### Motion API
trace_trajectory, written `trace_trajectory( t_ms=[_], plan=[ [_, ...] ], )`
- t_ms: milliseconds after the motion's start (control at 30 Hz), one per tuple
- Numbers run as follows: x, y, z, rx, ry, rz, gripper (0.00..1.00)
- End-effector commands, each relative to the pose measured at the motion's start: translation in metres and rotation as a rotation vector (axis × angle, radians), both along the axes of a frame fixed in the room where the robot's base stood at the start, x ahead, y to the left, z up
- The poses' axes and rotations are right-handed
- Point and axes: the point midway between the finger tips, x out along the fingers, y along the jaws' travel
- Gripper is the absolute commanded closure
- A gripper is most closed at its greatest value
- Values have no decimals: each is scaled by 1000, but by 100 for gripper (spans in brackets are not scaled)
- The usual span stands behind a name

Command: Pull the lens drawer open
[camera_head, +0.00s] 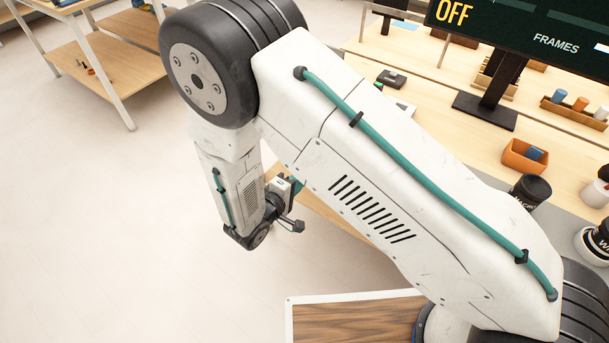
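My gripper (293,207) hangs low at the end of my white arm, left of the wooden table's near edge. It is small and partly hidden by my wrist, and I cannot tell whether its fingers are apart or holding anything. No lens drawer can be made out; my arm covers much of the table's near side. A black lens-like cylinder marked "MACRO" (530,191) stands on a grey area of the table, right of my arm. A black and white cylinder (594,242) stands at the right edge, cut off by the picture.
The wooden table (440,125) holds an orange bin (523,157) with a blue item, a screen (540,35) on a black stand, and a wooden tray (574,113) of cylinders. A wooden shelf unit (105,75) stands upper left. The pale floor (130,240) at left is clear.

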Motion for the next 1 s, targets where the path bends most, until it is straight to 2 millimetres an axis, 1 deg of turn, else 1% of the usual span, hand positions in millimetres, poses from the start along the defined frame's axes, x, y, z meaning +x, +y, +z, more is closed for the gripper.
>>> trace_trajectory(
  t_ms=[100,200,500,533,567,600,633,867,1000],
  plan=[
    [12,-10,-3,0,0,-3,70],
    [17,-14,-4,0,0,-1,70],
    [20,-15,-5,1,1,0,70],
    [20,-15,-5,1,1,0,75],
    [20,-15,-5,0,1,-1,84],
    [20,-15,-5,0,1,-1,95],
    [20,-15,-5,0,1,-1,100],
    [19,-16,-5,0,1,-3,100],
    [14,-22,-5,-1,2,-22,100]
  ],
)
